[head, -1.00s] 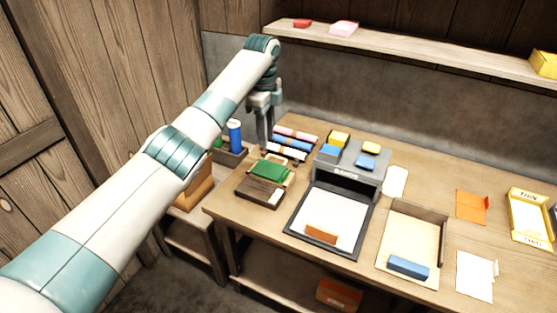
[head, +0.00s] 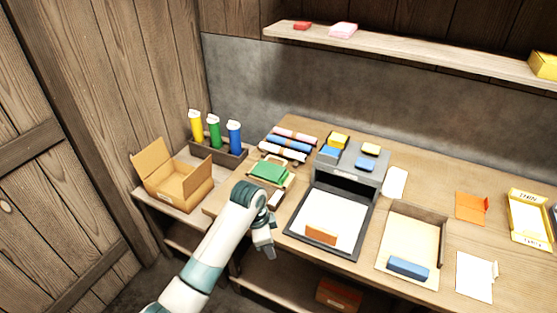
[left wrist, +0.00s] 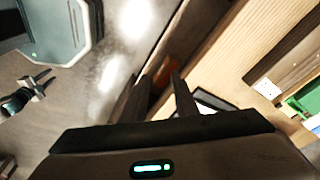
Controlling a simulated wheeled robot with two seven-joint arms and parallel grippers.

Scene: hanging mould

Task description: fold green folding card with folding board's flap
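A green flat piece (head: 270,172) lies at the left of the table, by a dark wooden block with a white label; I cannot tell if it is the folding card. It also shows at the right edge of the left wrist view (left wrist: 304,98). A cream board (head: 408,238) with raised dark edges and a blue bar (head: 408,267) at its front looks like the folding board. My left gripper (head: 268,252) hangs by the table's front edge, apart from both. In the left wrist view its fingers (left wrist: 160,100) are apart with nothing held.
Orange (head: 471,207) and white (head: 475,276) cards lie right.

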